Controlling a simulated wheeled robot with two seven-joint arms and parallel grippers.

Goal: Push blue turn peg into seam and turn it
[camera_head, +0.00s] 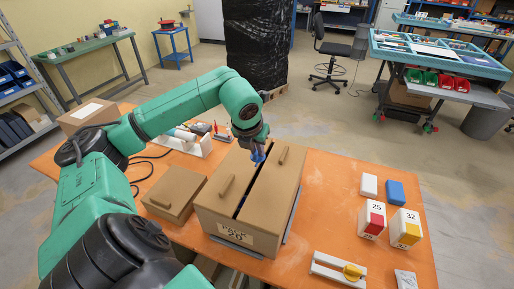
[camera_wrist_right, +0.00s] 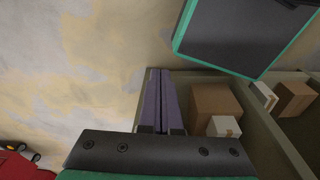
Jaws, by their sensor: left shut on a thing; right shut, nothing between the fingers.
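A large brown box (camera_head: 226,208) with the number 20 on its front label stands on the orange table. A dark seam (camera_head: 250,188) splits its top into two halves. My left gripper (camera_head: 257,155) points down at the far end of the seam and is shut on a small blue turn peg (camera_head: 258,158). The gripper mostly hides the peg, so I cannot tell how deep it sits in the seam or whether it is turned. My right gripper (camera_wrist_right: 161,98) is shut and empty in the right wrist view, away from the box.
A smaller brown box (camera_head: 173,194) stands left of the large one. Blocks numbered 25 (camera_head: 372,222) and 32 (camera_head: 404,231), a blue block (camera_head: 396,192) and a white fixture with a yellow knob (camera_head: 338,270) are at right. The orange table (camera_head: 325,205) between is clear.

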